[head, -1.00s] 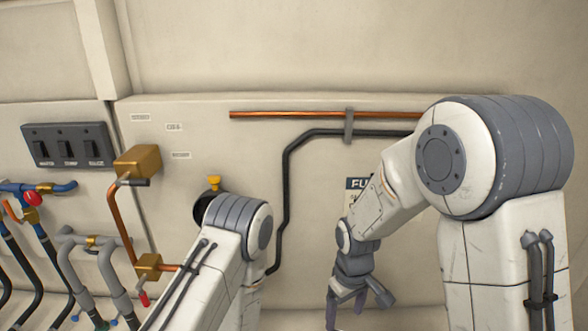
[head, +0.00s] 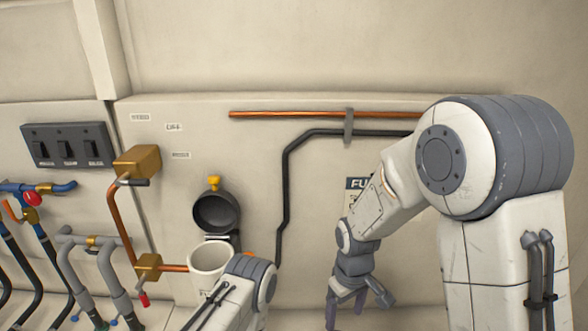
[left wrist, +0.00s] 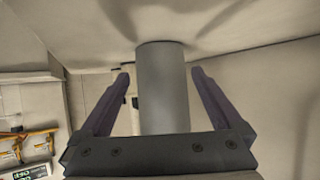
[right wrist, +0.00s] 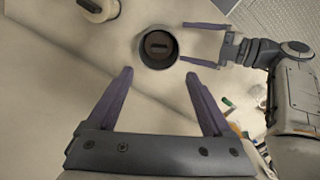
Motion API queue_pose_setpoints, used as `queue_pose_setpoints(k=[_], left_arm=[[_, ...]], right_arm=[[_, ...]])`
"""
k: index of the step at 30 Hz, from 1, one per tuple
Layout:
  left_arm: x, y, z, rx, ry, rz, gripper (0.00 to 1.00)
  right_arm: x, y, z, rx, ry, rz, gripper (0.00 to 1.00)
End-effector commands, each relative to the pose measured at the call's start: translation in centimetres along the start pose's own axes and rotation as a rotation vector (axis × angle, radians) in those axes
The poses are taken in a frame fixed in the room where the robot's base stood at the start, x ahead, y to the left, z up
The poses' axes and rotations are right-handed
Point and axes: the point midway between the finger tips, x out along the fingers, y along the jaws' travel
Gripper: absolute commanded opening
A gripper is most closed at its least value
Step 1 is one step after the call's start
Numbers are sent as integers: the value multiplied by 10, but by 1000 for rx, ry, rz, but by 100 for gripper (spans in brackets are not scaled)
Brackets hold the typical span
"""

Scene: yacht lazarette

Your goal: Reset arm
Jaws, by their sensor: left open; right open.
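My right gripper (head: 352,300) hangs open and empty low in the head view, in front of the wall. Its two spread fingers also show in the right wrist view (right wrist: 158,73). My left gripper (left wrist: 160,70) is open in the left wrist view, with a grey cylinder (left wrist: 162,105) showing between its fingers; they appear apart from it. In the right wrist view the left gripper (right wrist: 184,42) is beside the open, round end of a pipe (right wrist: 143,52). In the head view the left gripper is hidden; only my left arm shows.
A white open filler pipe (head: 208,258) stands by the wall, with a dark round cap (head: 215,214) hinged up behind it. A black switch panel (head: 66,146), brass fittings (head: 137,162), a copper pipe (head: 290,114) and several hoses (head: 75,260) line the wall.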

Motion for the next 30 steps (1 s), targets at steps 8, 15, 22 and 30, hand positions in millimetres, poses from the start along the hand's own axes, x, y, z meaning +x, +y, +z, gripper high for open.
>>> queue_pose_setpoints(k=[8,15,22,30], left_arm=[[41,0,0,-3,-1,-1,100],[48,0,0,-2,-1,-1,100],[48,0,0,-2,-1,-1,100],[48,0,0,-1,-1,-1,100]], right_arm=[[0,0,0,0,0,0,85],[33,-1,2,0,-9,-3,85],[79,0,2,0,-6,-2,85],[117,0,1,0,-3,-1,85]])
